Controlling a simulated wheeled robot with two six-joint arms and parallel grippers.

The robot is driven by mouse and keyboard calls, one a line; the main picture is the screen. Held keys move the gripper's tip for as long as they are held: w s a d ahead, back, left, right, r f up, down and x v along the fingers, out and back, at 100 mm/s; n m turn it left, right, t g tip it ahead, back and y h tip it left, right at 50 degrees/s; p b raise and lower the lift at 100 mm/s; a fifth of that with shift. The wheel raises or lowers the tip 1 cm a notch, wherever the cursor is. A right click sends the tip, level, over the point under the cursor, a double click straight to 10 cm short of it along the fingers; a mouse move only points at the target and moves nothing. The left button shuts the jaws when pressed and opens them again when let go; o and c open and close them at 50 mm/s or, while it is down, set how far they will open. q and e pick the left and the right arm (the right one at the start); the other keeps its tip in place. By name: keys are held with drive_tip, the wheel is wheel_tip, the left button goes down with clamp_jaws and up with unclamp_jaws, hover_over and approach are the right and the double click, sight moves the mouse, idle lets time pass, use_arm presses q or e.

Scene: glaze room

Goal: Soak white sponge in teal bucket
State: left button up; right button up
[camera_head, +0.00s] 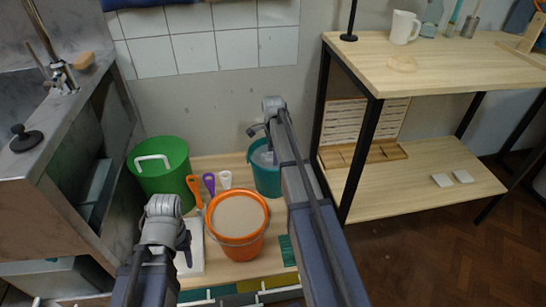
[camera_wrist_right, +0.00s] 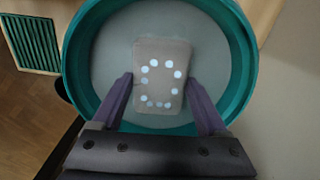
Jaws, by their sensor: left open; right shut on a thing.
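The teal bucket (camera_head: 267,182) stands on the low wooden bench against the wall, partly hidden behind my right arm. Its round rim (camera_wrist_right: 246,62) fills much of the right wrist view, with grey liquid inside. The white sponge (camera_wrist_right: 160,87), greyish with pale spots, is inside the bucket's outline. My right gripper (camera_wrist_right: 160,80) is shut on it, one finger on each side. How deep the sponge sits in the liquid is hard to tell. The sponge is hidden in the head view. My left gripper (camera_head: 184,243) is open, away from the bucket, above a white slab (camera_head: 192,262).
An orange bucket (camera_head: 238,245) with beige contents stands between my arms. A green bin (camera_head: 162,180) is at the left, with orange, purple and white-handled tools (camera_head: 209,183) beside it. A wooden shelf unit (camera_head: 440,70) stands at the right, close to my right arm.

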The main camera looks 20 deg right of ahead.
wheel_tip(320, 180, up, 11)
drive_tip(key=p, duration=1)
drive_tip(key=shift+f, duration=0.15)
